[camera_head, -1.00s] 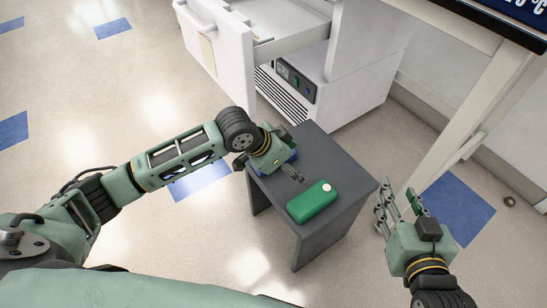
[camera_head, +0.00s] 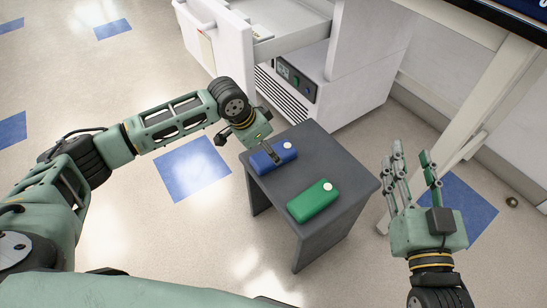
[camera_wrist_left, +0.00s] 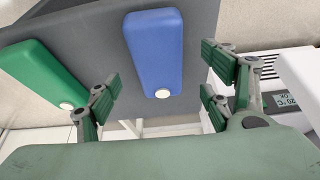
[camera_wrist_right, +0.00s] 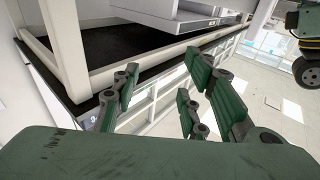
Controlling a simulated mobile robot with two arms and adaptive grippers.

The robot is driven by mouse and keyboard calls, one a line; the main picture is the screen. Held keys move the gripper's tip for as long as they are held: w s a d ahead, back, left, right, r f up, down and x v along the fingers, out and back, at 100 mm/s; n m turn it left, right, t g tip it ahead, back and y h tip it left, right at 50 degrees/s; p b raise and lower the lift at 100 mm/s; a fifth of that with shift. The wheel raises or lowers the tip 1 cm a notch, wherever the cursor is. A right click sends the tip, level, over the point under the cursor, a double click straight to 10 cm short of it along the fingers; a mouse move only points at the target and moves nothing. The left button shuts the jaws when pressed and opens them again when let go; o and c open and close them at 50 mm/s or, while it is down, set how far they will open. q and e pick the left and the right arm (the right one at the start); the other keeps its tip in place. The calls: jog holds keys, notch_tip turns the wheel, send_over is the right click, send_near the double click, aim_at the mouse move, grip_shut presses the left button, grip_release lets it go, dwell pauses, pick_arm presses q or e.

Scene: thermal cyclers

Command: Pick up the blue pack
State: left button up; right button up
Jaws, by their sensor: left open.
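The blue pack (camera_head: 279,151), a rounded block with a white round cap, lies on the small dark grey table (camera_head: 318,160) near its far-left edge. In the left wrist view the blue pack (camera_wrist_left: 154,50) shows between the spread fingers, beyond their tips. My left gripper (camera_head: 263,147) is open and empty, over the left end of the pack; whether a finger touches it I cannot tell. A similar green pack (camera_head: 312,202) lies nearer on the same table, also in the left wrist view (camera_wrist_left: 40,70). My right gripper (camera_head: 412,168) is open and empty, right of the table.
A white cabinet (camera_head: 345,70) with an open drawer (camera_head: 285,35) and a device with a small display stands behind the table. A white bench frame (camera_head: 470,100) rises at the right, behind my right gripper. The floor at the left is clear.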

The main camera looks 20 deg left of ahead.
pick_arm(q)
jog(key=b+x, duration=0.1)
jog(key=x, duration=0.3)
jog(key=shift+b, duration=0.4)
jog(key=shift+d, duration=0.1)
pick_arm(e)
jog(key=s+r+t+y, duration=0.1)
jog(key=s+r+t, duration=0.2)
jog(key=r, duration=0.6)
jog(key=shift+a+r+t+y, duration=0.2)
jog(key=shift+t+y, duration=0.2)
jog(key=shift+t, duration=0.8)
jog(key=shift+s, duration=0.1)
pick_arm(q)
jog(key=c, duration=1.5)
pick_arm(e)
jog(key=shift+f, duration=0.1)
